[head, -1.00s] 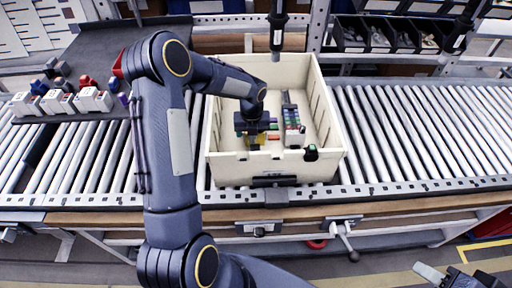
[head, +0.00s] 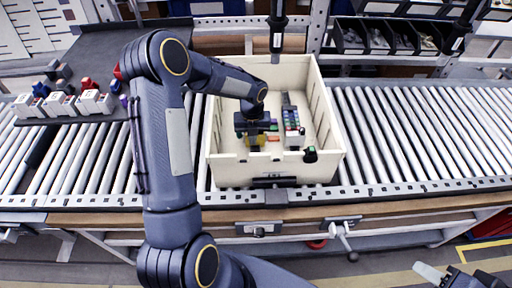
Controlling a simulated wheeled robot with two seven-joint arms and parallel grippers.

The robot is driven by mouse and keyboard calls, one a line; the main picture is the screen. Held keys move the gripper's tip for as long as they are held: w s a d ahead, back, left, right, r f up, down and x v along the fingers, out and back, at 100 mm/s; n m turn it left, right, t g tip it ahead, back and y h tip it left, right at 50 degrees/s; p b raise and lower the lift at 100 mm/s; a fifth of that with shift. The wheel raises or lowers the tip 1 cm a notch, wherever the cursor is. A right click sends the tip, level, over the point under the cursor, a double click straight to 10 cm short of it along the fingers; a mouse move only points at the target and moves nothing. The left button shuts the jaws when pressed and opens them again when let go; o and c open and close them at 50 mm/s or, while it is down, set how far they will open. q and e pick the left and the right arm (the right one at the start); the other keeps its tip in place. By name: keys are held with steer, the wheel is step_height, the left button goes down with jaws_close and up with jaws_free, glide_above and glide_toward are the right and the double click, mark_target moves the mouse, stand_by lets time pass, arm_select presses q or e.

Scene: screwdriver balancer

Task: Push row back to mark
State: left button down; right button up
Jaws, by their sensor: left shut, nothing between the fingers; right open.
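A row of small coloured blocks (head: 291,121) stands in a narrow line inside the cream crate (head: 331,135), right of its middle. My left gripper (head: 262,131) is inside the crate, just left of the row. It is shut with nothing visible held, and I cannot tell whether it touches the row. A yellow piece (head: 256,145) and orange pieces (head: 273,138) show beside and below it, partly hidden. I cannot make out a mark for the row. My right gripper (head: 428,272) is at the bottom right corner, open and empty, far from the crate.
White boxes (head: 94,102) and coloured parts stand at the left. A dark hanging tool (head: 277,35) is above the crate's back wall. Black bins (head: 380,37) stand behind.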

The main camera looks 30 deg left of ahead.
arm_select(q)
steer(key=shift+r, duration=0.35)
steer(key=shift+r, duration=0.1)
step_height(320, 180, up, 12)
steer(key=p, duration=0.8)
steer(key=shift+s+d+f, duration=0.2)
steer(key=shift+s+f, duration=0.05)
steer(key=shift+s, duration=0.1)
